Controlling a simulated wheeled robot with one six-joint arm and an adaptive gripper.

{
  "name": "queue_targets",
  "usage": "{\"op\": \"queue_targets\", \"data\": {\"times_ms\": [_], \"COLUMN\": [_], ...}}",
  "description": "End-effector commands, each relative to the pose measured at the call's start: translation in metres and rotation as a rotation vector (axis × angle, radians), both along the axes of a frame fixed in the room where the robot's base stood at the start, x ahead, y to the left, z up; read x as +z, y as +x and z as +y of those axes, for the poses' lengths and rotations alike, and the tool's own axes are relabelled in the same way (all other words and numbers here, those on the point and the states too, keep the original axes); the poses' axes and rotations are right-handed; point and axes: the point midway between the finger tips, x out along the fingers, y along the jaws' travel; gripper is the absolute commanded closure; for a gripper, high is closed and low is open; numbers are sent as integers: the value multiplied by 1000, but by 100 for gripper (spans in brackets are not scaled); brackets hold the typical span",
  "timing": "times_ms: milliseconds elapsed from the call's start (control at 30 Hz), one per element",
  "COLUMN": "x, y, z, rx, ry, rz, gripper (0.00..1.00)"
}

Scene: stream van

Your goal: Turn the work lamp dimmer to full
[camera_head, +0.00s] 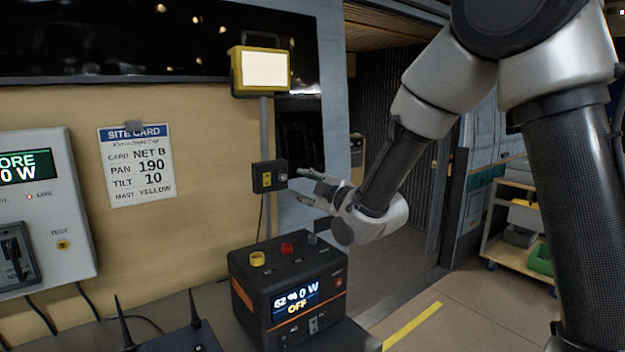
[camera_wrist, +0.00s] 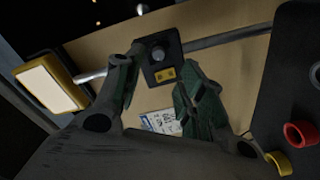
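The work lamp (camera_head: 264,70) is a yellow-framed lamp with a bright panel on top of a grey pole. It also shows in the wrist view (camera_wrist: 50,85). The dimmer box (camera_head: 264,178) is a small dark box on the pole below the lamp, with a round knob (camera_head: 281,176) on its face. In the wrist view the knob (camera_wrist: 158,54) faces the camera above a yellow label. My gripper (camera_head: 307,184) is open and empty, just right of the knob in the head view. In the wrist view its fingers (camera_wrist: 157,85) are spread, with the box beyond and between them.
A black power unit (camera_head: 290,290) reading "62 % 0 W OFF" stands on the counter below my gripper. A site card (camera_head: 137,165) hangs on the wall. A grey panel (camera_head: 45,200) is at the left. A black antenna device (camera_head: 180,338) lies in front.

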Motion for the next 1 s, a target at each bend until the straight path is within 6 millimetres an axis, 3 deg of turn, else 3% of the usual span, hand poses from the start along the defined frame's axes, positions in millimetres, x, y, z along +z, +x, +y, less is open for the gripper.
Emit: {"op": "queue_targets", "data": {"times_ms": [167, 500, 867, 900, 1000], "x": [0, 0, 1, 1, 1], "y": [12, 54, 62, 62, 62], "z": [15, 46, 51, 51, 51], "rx": [11, 9, 8, 8, 8], "ry": [2, 1, 3, 3, 3], "rz": [-24, -22, -22, -22, -22], "gripper": [61, 61, 61, 62, 81]}}
